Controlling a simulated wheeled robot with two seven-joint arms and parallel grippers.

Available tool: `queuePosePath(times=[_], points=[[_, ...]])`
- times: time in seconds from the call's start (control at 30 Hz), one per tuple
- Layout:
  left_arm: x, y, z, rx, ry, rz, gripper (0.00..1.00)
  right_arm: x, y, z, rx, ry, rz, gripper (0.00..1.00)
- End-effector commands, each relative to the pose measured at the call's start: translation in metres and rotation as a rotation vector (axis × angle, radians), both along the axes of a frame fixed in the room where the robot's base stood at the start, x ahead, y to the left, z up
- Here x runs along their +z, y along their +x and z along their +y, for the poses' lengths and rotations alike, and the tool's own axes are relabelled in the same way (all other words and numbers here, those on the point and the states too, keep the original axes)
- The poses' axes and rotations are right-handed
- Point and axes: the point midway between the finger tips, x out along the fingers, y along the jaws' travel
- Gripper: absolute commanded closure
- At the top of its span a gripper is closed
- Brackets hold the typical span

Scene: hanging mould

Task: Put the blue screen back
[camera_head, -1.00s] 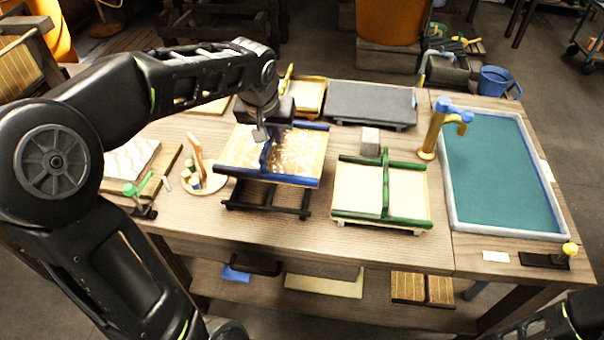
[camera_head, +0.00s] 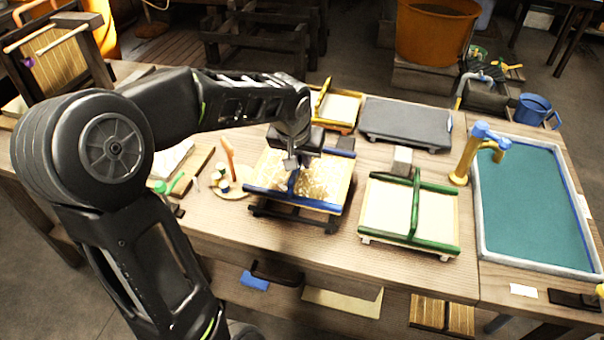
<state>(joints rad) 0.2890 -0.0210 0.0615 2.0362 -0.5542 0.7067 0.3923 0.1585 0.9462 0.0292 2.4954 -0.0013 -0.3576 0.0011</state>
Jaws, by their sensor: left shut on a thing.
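The blue screen (camera_head: 322,180), a pale speckled panel with blue rails and a blue middle bar, is level in the middle of the table. It is over a dark low stand (camera_head: 290,214); I cannot tell whether it rests fully on it. My left gripper (camera_head: 292,163) comes down from above and is shut on the blue screen's middle bar. My arm and wrist hide the screen's far edge. My right gripper is not in view.
A green-railed screen (camera_head: 385,207) stands to the right, with a grey block (camera_head: 402,160) behind it. A yellow-framed screen (camera_head: 340,108) and a dark grey slab (camera_head: 405,122) are at the back. A teal-bottomed vat (camera_head: 530,205) is at far right. A round palette (camera_head: 232,185) is close on the left.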

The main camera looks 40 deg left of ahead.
Motion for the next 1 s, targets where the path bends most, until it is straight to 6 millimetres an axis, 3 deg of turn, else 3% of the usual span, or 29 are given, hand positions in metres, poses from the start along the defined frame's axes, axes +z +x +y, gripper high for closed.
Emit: queuePosePath(times=[0.17,0.43,0.97,1.0], points=[[-0.007,0.0,0.0,-0.001,0.001,0.0,1.0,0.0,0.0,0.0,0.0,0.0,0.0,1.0],[-0.047,0.0,0.0,-0.001,0.0,0.002,1.0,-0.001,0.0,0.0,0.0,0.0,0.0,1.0],[-0.056,0.0,0.0,0.0,0.0,-0.001,1.0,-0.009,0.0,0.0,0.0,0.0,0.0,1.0],[-0.054,0.0,0.0,0.0,0.0,-0.001,0.86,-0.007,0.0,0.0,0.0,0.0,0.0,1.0]])
